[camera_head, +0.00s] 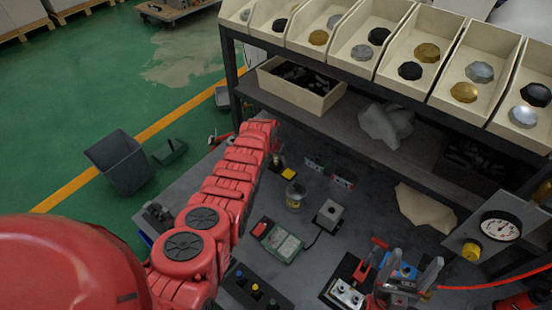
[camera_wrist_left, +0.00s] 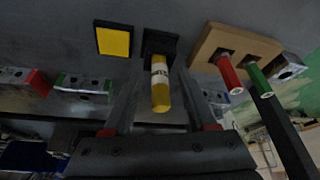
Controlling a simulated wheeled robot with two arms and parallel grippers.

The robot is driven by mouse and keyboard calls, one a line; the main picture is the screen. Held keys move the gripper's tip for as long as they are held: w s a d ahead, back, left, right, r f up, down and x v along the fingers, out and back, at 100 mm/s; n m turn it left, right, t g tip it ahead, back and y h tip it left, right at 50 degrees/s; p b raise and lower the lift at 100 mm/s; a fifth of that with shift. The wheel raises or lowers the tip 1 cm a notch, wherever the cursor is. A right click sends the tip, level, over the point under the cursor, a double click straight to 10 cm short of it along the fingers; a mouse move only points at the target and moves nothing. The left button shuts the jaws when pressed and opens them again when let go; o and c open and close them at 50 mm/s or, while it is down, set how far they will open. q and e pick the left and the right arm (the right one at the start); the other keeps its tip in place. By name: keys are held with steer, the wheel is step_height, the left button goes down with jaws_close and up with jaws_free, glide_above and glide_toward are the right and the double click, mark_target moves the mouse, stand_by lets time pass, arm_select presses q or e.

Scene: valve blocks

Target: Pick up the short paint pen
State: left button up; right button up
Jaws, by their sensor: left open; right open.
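A short yellow paint pen (camera_wrist_left: 160,85) with a pale label stands in a small black holder (camera_wrist_left: 160,44) in the left wrist view. My left gripper (camera_wrist_left: 161,76) is open, with one finger on each side of the pen. I cannot tell if either finger touches it. In the head view my left arm reaches to the back of the bench and hides most of this spot. My right gripper (camera_head: 404,272) is open and empty above the front right of the bench.
A wooden block with a red pen (camera_wrist_left: 231,76) and a green pen (camera_wrist_left: 259,80) stands beside the holder. A yellow pad (camera_wrist_left: 113,41) lies on the other side. A glass jar (camera_head: 295,195) and a green meter (camera_head: 280,242) stand nearer. A shelf with bins (camera_head: 325,95) rises behind.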

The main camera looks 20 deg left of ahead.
arm_select(q)
jaws_close()
stand_by(0.4)
stand_by(0.4)
